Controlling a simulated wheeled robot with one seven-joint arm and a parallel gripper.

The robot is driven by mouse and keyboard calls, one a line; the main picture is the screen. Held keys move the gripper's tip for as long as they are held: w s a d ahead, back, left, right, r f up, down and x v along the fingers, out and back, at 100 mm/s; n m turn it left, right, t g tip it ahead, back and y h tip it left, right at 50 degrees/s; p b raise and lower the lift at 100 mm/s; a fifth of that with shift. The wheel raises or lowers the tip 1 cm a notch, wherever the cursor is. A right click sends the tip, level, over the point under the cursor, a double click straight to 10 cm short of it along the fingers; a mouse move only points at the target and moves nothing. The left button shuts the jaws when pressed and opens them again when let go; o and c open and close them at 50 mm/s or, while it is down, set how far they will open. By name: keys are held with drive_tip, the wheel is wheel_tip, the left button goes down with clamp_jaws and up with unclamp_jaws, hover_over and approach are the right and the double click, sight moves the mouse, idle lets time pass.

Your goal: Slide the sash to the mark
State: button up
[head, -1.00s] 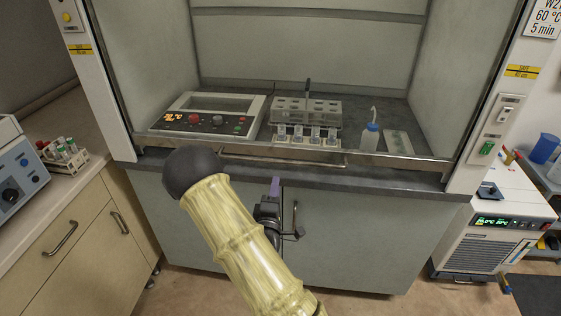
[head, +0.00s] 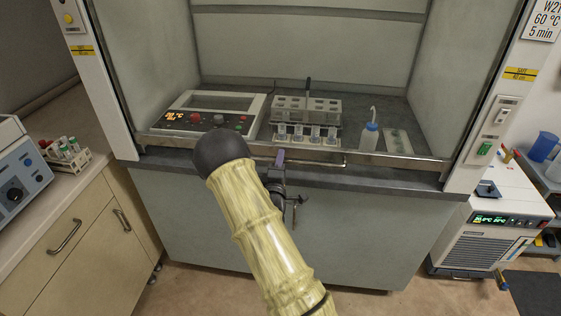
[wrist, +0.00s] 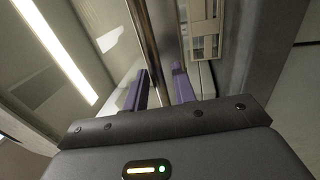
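The hood's sash shows in the head view as a lower metal rail (head: 400,160) low across the opening, with a thin horizontal handle bar (head: 325,163) in front. Yellow SAFE 40 cm marks sit higher on the left post (head: 82,50) and right post (head: 521,74). My gripper (head: 279,158) is at the handle bar, partly hidden behind my arm. In the wrist view, the purple fingers of my gripper (wrist: 160,85) stand apart, with the metal bar (wrist: 146,45) running between them. Whether either finger touches the bar is unclear.
Inside the hood are a control unit (head: 212,112), a vial rack (head: 305,110) and a wash bottle (head: 370,135). A drawer counter (head: 75,225) stands left. A chiller (head: 492,235) stands on the floor at right. Cupboard doors (head: 350,235) are below the hood.

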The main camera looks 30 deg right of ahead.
clamp_jaws()
drive_tip(key=shift+r, duration=0.1)
drive_tip(key=p, duration=1.8)
approach(281, 48)
drive_tip(key=w+d+r, duration=0.3)
drive_tip(key=r, duration=0.1)
drive_tip(key=shift+a, duration=0.1)
drive_tip(key=shift+o, duration=0.9)
unclamp_jaws()
drive_tip(key=shift+s+f, duration=0.1)
